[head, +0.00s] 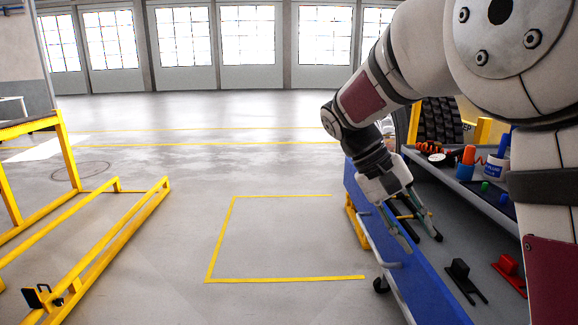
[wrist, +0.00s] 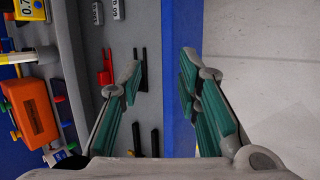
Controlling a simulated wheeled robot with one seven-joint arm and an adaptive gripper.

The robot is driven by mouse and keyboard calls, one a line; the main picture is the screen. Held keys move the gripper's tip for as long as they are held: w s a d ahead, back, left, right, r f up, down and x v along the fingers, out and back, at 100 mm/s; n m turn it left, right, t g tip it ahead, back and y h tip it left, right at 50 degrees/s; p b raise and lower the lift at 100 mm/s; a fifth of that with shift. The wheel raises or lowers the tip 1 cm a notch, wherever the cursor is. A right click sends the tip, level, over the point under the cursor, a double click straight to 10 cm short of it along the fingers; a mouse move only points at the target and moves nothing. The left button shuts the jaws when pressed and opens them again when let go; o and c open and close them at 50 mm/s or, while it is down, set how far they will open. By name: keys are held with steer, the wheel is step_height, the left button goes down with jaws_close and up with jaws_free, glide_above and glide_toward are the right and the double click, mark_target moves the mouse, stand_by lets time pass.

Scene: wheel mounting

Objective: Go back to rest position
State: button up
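My gripper (head: 407,229) hangs at the end of my arm on the right side of the head view, above the left edge of a blue-sided tool cart (head: 425,275). In the wrist view my gripper (wrist: 160,80) has its two green-padded fingers spread wide apart. Nothing is held between the fingers; the cart's blue edge (wrist: 178,130) and grey shelf show below them.
Black tools (head: 461,270) and a red tool (head: 510,268) lie on the cart's lower shelf. Its upper shelf holds bottles and small items. A large tire (head: 438,120) stands behind. A yellow frame (head: 110,235) stands at left. The floor within the yellow outline (head: 285,240) is clear.

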steer(key=s+r+t+y, duration=0.1)
steer(key=s+y, duration=0.1)
steer(key=s, duration=0.7)
steer(key=s+r+y, duration=0.2)
steer(key=s, duration=0.8)
steer(key=s+a+f+t+y, duration=0.25)
steer(key=s+f, duration=0.25)
steer(key=s, duration=0.7)
step_height(320, 180, up, 31)
steer(key=n+t+p, duration=0.1)
steer(key=t+p, duration=0.3)
steer(key=p, duration=2.6)
steer(key=shift+s+a+r, duration=0.15)
